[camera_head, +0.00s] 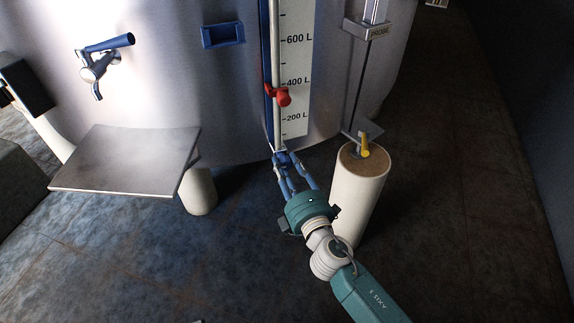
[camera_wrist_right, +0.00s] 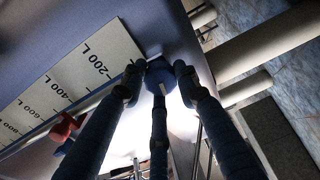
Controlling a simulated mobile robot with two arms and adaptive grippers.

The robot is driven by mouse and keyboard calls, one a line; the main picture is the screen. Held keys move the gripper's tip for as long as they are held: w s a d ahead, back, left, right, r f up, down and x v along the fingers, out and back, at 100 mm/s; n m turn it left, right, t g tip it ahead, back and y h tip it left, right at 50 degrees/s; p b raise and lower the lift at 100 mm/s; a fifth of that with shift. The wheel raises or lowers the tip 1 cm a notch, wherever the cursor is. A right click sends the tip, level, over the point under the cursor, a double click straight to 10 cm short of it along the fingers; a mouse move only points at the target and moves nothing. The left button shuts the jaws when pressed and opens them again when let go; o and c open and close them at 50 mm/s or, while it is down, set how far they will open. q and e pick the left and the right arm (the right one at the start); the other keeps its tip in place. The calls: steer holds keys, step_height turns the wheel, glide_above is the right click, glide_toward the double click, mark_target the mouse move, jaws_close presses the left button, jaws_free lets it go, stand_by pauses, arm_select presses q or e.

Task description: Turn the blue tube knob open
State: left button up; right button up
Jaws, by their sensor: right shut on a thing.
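The blue tube knob (camera_head: 285,157) sits at the bottom of the sight tube, below the level scale. In the right wrist view the blue knob (camera_wrist_right: 160,72) lies between the fingertips, partly hidden by them. My right gripper (camera_head: 286,166) is shut on this knob; its blue-sleeved fingers reach it from below and in front. In the wrist view the right gripper (camera_wrist_right: 159,74) has fingers on both sides of the knob and one in the middle. The knob's exact turn angle is hard to tell. My left gripper is not in view.
The white level scale (camera_head: 296,75) and a red marker (camera_head: 279,95) are above the knob. A metal shelf (camera_head: 128,160) and a blue-handled tap (camera_head: 105,58) are left.

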steer(key=shift+s+a+n, duration=0.1)
steer(key=shift+a+n, duration=0.1)
steer(key=shift+n, duration=0.7)
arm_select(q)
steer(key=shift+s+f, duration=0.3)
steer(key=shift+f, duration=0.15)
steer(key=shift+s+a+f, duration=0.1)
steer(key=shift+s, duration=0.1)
arm_select(e)
steer(key=o, duration=1.2)
steer(key=shift+s+d+f, duration=0.1)
steer(key=shift+s+d, duration=0.05)
steer(key=shift+s, duration=0.05)
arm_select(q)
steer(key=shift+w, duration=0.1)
arm_select(e)
steer(key=v, duration=1.1)
steer(key=shift+s, duration=0.3)
